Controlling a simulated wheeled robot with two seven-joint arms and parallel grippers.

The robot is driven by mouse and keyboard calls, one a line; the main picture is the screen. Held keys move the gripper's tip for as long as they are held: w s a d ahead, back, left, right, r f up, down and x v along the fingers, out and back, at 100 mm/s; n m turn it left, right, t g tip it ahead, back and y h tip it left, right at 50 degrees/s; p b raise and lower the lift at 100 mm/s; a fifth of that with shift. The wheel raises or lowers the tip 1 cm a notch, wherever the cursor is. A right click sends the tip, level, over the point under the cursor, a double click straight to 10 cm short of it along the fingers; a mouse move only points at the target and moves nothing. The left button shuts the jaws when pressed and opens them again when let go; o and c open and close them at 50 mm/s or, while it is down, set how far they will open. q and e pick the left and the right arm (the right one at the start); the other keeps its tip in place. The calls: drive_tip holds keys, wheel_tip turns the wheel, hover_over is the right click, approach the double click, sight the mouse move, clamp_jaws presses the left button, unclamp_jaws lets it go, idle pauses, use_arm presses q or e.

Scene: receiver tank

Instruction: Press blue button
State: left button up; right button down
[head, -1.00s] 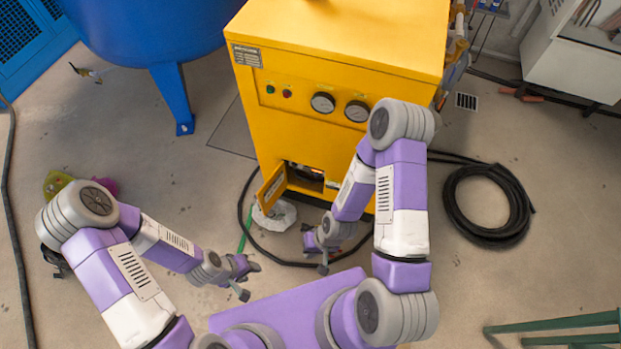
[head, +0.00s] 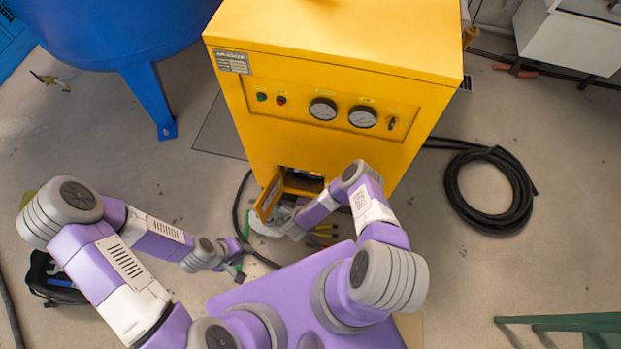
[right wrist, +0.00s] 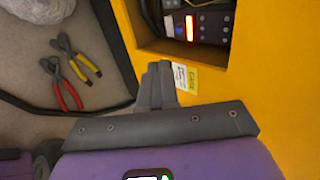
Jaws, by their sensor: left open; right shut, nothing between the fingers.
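The yellow cabinet (head: 330,60) has a low open compartment (head: 302,177) with a small hinged door (head: 270,196) swung out. In the right wrist view, a dark control panel (right wrist: 213,25) with a lit orange part (right wrist: 189,28) and several small buttons sits inside that opening. My right gripper (right wrist: 161,76) is shut and empty, just below and left of the opening, beside a small label (right wrist: 185,77). In the head view its fingers are hard to make out. My left gripper (head: 238,270) is open and empty, low at the left, apart from the cabinet.
Two pliers, red-handled (right wrist: 62,85) and yellow-handled (right wrist: 76,58), lie on the floor beside the cabinet. A coiled black hose (head: 490,190) lies at the right. A blue tank (head: 120,30) stands at the back left. The upper panel has gauges (head: 323,108).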

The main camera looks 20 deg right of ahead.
sight(315, 178)
drive_tip(key=shift+s, duration=0.1)
drive_tip(key=w+d+r+b+x, duration=0.1)
drive_tip(key=b+x, duration=0.5)
drive_tip(key=x, duration=0.7)
drive_tip(key=shift+w+r+b, duration=0.25)
drive_tip(key=shift+r+b, duration=0.1)
drive_tip(key=shift+r, duration=0.15)
drive_tip(key=shift+d, duration=0.1)
